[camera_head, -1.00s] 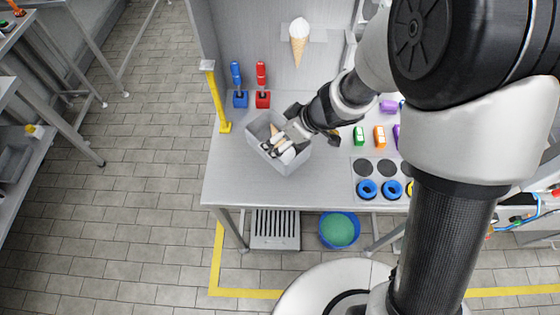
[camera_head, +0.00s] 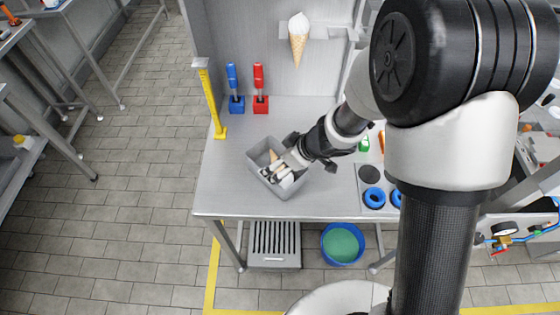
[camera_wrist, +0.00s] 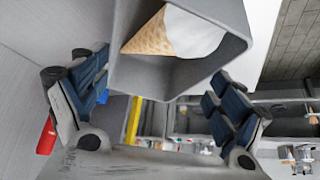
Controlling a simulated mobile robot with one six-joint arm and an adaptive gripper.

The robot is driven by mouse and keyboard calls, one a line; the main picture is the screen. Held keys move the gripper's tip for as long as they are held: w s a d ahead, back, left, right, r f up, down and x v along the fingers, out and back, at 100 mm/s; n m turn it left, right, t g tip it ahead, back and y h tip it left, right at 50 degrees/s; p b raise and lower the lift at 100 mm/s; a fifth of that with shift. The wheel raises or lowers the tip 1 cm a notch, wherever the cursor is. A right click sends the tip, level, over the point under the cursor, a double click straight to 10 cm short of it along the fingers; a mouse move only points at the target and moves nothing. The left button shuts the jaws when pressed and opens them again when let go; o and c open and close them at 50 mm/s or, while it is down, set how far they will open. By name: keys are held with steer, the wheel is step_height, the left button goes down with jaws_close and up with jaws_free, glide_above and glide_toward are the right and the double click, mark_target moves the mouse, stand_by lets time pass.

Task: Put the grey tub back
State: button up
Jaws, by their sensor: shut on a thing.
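The grey tub (camera_head: 293,188) is an open, square-cornered box over the left part of the metal table in the head view. A cone with a white top (camera_head: 273,156) lies in it. My gripper (camera_head: 278,172) reaches in from the right and is shut on the tub. In the wrist view the tub (camera_wrist: 145,82) sits between the two dark-padded fingers (camera_wrist: 158,108), and the cone (camera_wrist: 160,38) lies on its side inside. Whether the tub's underside touches the table is hidden.
The table (camera_head: 222,185) is clear left of the tub. A yellow post (camera_head: 211,100), a blue-handled tool (camera_head: 233,85) and a red-handled tool (camera_head: 260,85) stand behind. Blue rings (camera_head: 373,198) lie to the right. A blue bucket (camera_head: 342,245) stands below the table.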

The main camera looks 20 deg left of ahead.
steer(key=shift+f, duration=0.1)
steer(key=o, duration=1.8)
steer(key=shift+d+r, duration=0.1)
steer(key=shift+r, duration=0.3)
steer(key=p+v, duration=0.7)
steer(key=v, duration=0.4)
steer(key=shift+s+d+r, duration=0.1)
steer(key=shift+d+r, duration=0.05)
steer(key=shift+r, duration=0.05)
